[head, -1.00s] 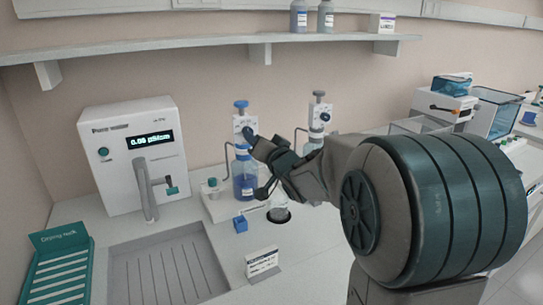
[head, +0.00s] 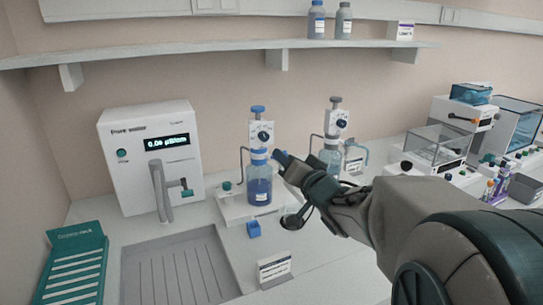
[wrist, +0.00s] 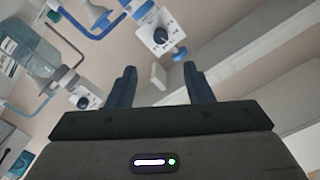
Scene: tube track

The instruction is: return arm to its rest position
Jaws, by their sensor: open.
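My gripper (head: 283,160) is in front of the bench, between the two dispenser bottles in the head view and nearer to me. In the wrist view my gripper (wrist: 160,82) shows two dark blue fingers spread apart with nothing between them. My arm comes in from the lower right of the head view and hides part of the bench. A blue-liquid dispenser bottle (head: 259,185) stands left of the gripper, and a clear dispenser bottle (head: 331,155) stands behind it to the right. The wrist view looks up at dispenser heads (wrist: 160,37) and the wall shelf.
A water purifier (head: 152,158) stands at the back left, with a sink tray (head: 180,268) and a green drying rack (head: 75,265) before it. Lab machines (head: 440,150) stand right. A shelf (head: 220,48) runs above.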

